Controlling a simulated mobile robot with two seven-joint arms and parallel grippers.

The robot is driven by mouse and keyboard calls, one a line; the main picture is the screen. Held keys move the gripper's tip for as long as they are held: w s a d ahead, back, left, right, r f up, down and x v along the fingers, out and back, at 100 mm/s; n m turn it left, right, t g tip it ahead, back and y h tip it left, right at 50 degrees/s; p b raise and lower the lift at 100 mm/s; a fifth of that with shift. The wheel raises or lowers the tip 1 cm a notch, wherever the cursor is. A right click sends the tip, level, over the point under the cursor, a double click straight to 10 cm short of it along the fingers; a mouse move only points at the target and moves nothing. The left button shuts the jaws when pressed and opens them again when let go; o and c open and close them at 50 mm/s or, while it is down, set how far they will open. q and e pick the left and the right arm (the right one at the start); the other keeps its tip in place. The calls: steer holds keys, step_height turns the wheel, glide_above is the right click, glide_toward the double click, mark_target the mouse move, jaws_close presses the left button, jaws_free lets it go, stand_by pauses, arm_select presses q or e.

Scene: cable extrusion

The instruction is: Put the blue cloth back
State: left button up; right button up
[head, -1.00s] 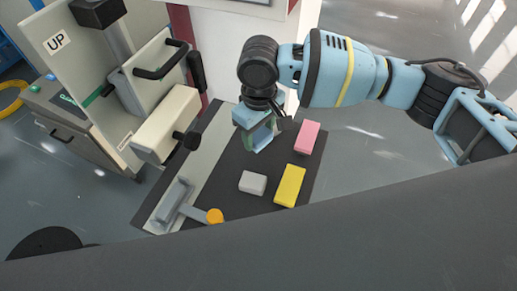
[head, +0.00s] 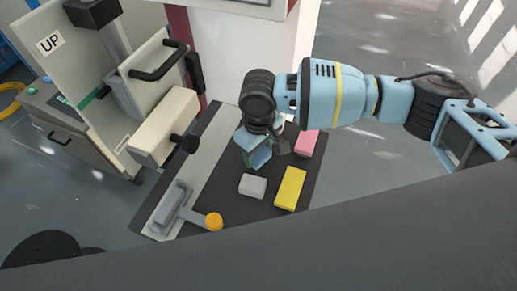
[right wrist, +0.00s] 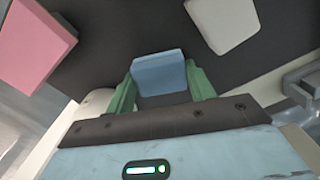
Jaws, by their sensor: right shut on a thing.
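The blue cloth (right wrist: 159,72) shows as a small block between the green fingers of my right gripper (right wrist: 160,88) in the right wrist view. In the head view my right gripper (head: 257,150) points down over the dark mat (head: 226,178), shut on the blue cloth (head: 262,157). I cannot tell whether the cloth touches the mat. A grey-white block (head: 252,186), a yellow block (head: 290,188) and a pink block (head: 306,143) lie nearby on the mat. My left gripper is not in view.
A white machine part with a black knob (head: 168,127) stands left of the mat. A grey fixture with an orange round end (head: 214,221) is at the mat's near left. A white column (head: 245,50) rises behind.

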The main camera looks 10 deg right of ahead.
mark_target(258, 152)
steer(key=o, duration=0.9)
step_height(258, 152, up, 12)
steer(key=shift+r+p, duration=0.1)
steer(key=shift+p, duration=0.4)
